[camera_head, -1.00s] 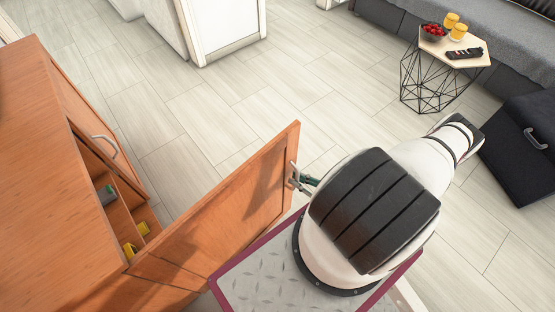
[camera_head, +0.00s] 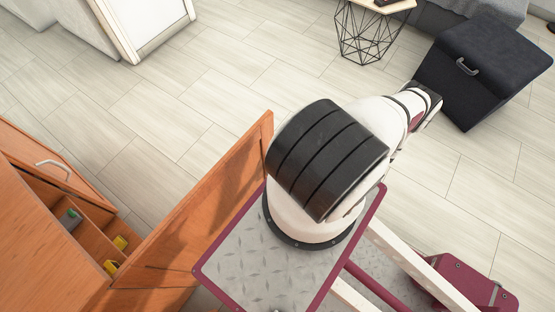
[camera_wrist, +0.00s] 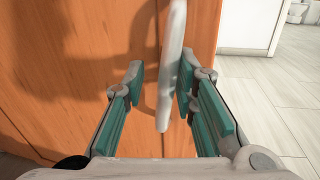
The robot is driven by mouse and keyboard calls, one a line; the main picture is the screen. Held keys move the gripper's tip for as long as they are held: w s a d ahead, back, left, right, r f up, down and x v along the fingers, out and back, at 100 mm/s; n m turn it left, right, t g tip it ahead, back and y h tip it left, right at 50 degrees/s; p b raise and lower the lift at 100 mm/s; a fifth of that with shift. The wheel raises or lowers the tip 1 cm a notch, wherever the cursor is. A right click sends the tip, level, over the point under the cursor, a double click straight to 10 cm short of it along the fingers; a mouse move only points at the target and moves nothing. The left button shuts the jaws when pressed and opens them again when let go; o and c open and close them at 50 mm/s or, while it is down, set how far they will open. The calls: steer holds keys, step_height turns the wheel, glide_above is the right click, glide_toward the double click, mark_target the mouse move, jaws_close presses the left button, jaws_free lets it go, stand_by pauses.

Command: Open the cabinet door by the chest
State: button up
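The orange wooden cabinet (camera_head: 35,250) is at the lower left of the head view. Its near door (camera_head: 215,190) stands wide open, swung out toward my arm, and the shelves inside show. In the wrist view the door panel (camera_wrist: 70,70) fills the left, with its pale handle (camera_wrist: 172,70) upright between my fingers. My gripper (camera_wrist: 160,85) is open around the handle; a gap shows on the left, and the right finger is very near it, contact unclear. My arm hides the gripper in the head view. A black chest (camera_head: 485,70) with a grey handle stands at upper right.
Yellow items (camera_head: 115,250) and a grey-green item (camera_head: 70,218) lie inside. A wire-frame table (camera_head: 370,30) is at the top. The pale floor (camera_head: 200,100) between is clear.

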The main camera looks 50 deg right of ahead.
steer(key=shift+d, duration=0.1)
stand_by(0.7)
steer(key=shift+s, duration=0.1)
steer(key=v, duration=1.1)
steer(key=shift+s, duration=0.4)
